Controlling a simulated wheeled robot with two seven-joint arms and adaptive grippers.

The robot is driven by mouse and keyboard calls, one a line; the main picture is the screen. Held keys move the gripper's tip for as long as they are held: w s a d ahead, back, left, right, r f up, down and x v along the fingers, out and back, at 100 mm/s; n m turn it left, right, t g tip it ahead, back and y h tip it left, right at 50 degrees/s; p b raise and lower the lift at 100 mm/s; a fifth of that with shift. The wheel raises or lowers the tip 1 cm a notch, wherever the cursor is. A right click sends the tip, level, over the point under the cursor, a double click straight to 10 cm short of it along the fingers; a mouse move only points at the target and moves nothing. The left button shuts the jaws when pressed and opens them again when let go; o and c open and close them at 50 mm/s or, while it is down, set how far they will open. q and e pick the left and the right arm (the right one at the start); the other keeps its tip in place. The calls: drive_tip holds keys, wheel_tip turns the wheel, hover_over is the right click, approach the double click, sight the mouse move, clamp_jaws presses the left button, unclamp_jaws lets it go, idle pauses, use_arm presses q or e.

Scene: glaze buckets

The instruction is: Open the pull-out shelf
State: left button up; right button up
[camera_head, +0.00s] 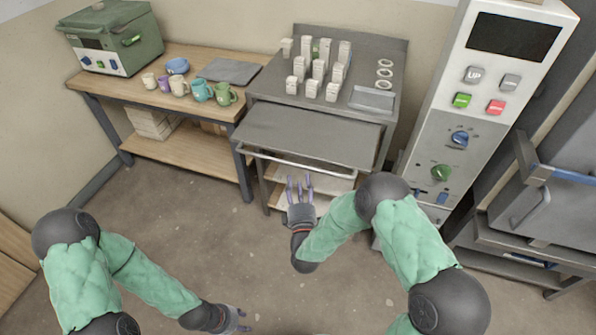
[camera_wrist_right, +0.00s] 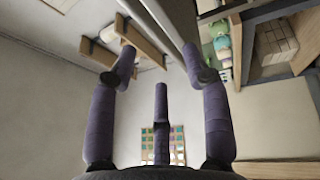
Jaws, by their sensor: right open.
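The pull-out shelf (camera_head: 310,133) is a grey metal plate on the front of the metal stand, below its top. It juts forward from the stand, with a light handle bar (camera_head: 285,162) along its front edge. My right gripper (camera_head: 300,184) is just in front of and below the bar, with its purple fingers spread and pointing up toward it. In the right wrist view the gripper (camera_wrist_right: 160,85) is open and empty, with a long pale bar (camera_wrist_right: 163,22) beyond the fingertips. Contact cannot be told. My left gripper (camera_head: 240,319) is low over the floor, away from the shelf.
White test pieces (camera_head: 318,68) and a grey tray (camera_head: 372,99) are on the stand's top. A wooden table (camera_head: 120,92) with mugs and a green kiln (camera_head: 112,38) stands to the left. A control column (camera_head: 478,100) is close on the right. The floor in front is clear.

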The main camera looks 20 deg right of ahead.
drive_tip(key=shift+v, duration=2.3)
drive_tip(key=s+a+f+m+g+y, duration=0.25)
drive_tip(key=f+m+g, duration=0.25)
drive_tip(key=f, duration=0.4)
drive_tip(key=s+a+f+m+g+y, duration=0.1)
drive_tip(key=s+f+m+g+y, duration=0.3)
drive_tip(key=f, duration=0.6)
drive_tip(key=s+a+f+m+g, duration=0.1)
drive_tip(key=s+m+g, duration=0.2)
drive_tip(key=s, duration=0.2)
drive_tip(key=s+f+m+g+y, duration=0.1)
drive_tip(key=s+f+m+g, duration=0.1)
drive_tip(key=s, duration=0.4)
drive_tip(key=s+a+f+m+g, duration=0.1)
drive_tip(key=s+f+m+g, duration=0.1)
drive_tip(key=s+m+g, duration=0.3)
drive_tip(key=shift+s+a+f, duration=0.25)
drive_tip(key=shift+s+a, duration=0.1)
drive_tip(key=shift+s, duration=0.25)
